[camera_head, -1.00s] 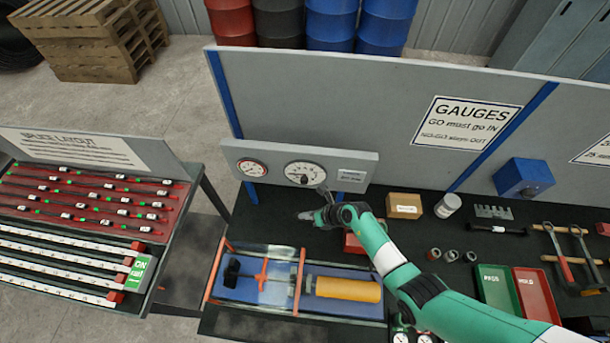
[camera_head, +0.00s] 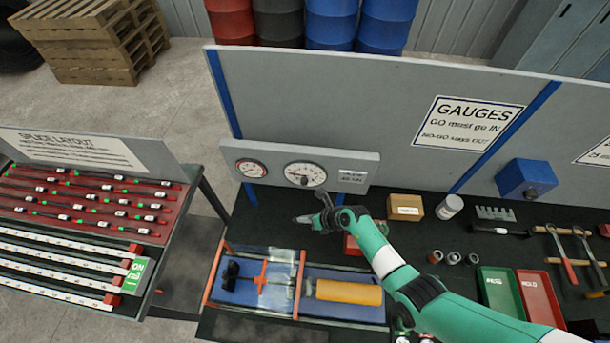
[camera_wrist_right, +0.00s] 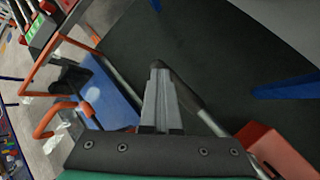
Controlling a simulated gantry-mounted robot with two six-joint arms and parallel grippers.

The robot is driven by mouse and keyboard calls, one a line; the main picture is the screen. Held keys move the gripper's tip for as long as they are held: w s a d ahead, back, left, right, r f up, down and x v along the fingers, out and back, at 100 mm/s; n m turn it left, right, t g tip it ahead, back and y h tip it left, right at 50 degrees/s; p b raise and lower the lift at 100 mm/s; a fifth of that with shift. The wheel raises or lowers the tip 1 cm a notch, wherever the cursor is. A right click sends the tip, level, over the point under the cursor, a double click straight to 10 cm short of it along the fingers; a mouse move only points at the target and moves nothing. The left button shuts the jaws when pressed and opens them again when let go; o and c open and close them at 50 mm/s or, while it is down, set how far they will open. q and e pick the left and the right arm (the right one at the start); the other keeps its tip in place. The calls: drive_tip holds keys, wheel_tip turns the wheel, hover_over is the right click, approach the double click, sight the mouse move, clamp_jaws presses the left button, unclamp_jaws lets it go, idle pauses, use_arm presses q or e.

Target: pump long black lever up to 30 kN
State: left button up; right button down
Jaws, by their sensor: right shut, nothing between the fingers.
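The long black lever (camera_wrist_right: 203,113) shows in the right wrist view as a dark rod rising from beside a red block (camera_wrist_right: 277,150), its dark end just beyond my fingertips. In the head view a grey rod end (camera_head: 323,196), likely the lever's, stands up behind my right gripper (camera_head: 297,219). My right gripper (camera_wrist_right: 158,78) is shut and empty, with the rod alongside its fingers; I cannot tell if they touch. The large white dial gauge (camera_head: 305,175) and a smaller one (camera_head: 251,168) sit on a grey panel; their readings are too small to tell. My left gripper is out of view.
A cardboard box (camera_head: 405,207), a white can (camera_head: 449,206) and trays (camera_head: 502,290) lie to the right. The grey panel (camera_head: 355,160) stands close behind the gripper.

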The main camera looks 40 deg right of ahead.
drive_tip(key=shift+f+b, duration=0.4)
drive_tip(key=shift+f, duration=0.4)
drive_tip(key=shift+w+a+f+b, duration=0.1)
drive_tip(key=shift+f+b, duration=0.4)
drive_tip(key=shift+f, duration=0.2)
drive_tip(key=r+p, duration=0.2)
drive_tip(key=s+d+r+p, duration=0.1)
drive_tip(key=r+p, duration=0.4)
drive_tip(key=shift+s+d+r, duration=0.15)
drive_tip(key=shift+s+r, duration=0.1)
drive_tip(key=shift+r, duration=0.1)
drive_tip(key=shift+d+r, duration=0.1)
drive_tip(key=shift+r, duration=0.25)
drive_tip(key=shift+s+r, duration=0.2)
drive_tip(key=shift+r, duration=0.4)
drive_tip(key=shift+f, duration=0.1)
